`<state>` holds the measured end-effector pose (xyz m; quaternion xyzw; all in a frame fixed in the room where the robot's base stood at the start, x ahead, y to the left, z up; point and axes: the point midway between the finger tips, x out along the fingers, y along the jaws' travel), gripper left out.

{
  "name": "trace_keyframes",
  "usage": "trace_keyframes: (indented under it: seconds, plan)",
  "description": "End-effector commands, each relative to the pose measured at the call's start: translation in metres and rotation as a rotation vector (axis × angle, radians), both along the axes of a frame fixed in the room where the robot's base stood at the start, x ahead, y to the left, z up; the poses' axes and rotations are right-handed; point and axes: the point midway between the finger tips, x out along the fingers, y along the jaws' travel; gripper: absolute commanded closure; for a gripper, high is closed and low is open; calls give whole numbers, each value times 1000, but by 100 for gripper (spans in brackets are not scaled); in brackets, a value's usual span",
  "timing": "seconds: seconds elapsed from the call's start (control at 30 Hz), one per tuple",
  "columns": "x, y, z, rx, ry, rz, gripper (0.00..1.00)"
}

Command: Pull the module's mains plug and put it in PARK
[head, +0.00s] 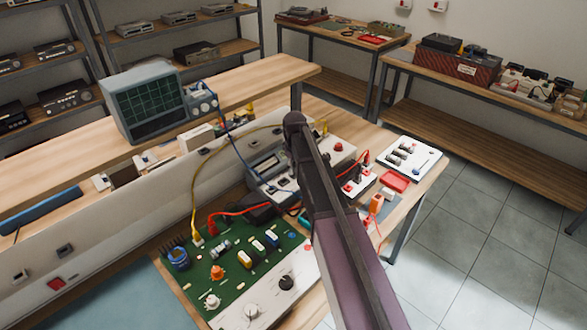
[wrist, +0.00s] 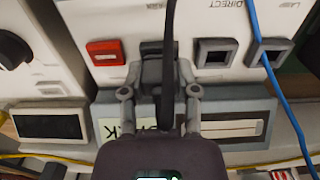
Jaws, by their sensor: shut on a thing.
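In the wrist view my gripper (wrist: 160,88) is shut on a dark plug (wrist: 152,68), with one finger on each side of it. The plug is at the lower edge of a white panel (wrist: 225,20), between a red switch and two square dark sockets. I cannot tell whether it is seated in a socket. A black cord (wrist: 170,30) runs over the plug and my gripper. A label (wrist: 140,128), partly hidden by my gripper and seemingly reading PARK, is on the grey strip below. In the head view my arm hides the gripper and plug.
A red switch (wrist: 105,51) is left of the plug, with empty sockets (wrist: 215,60) on its right. A blue cable (wrist: 275,75) crosses the right side. In the head view, a green circuit board (head: 235,268) and several leads lie on the bench near my arm.

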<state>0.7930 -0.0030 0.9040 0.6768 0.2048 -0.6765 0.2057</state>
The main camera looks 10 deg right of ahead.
Motion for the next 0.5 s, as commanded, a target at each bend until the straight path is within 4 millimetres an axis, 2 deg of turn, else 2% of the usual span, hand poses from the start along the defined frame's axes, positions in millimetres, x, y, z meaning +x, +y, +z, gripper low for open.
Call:
trace_keyframes:
  seconds: [0.13,0.17,0.27,0.5]
  plan:
    - [0,0,0,0,0,0,100]
    - [0,0,0,0,0,0,51]
    - [0,0,0,0,0,0,21]
    - [0,0,0,0,0,0,20]
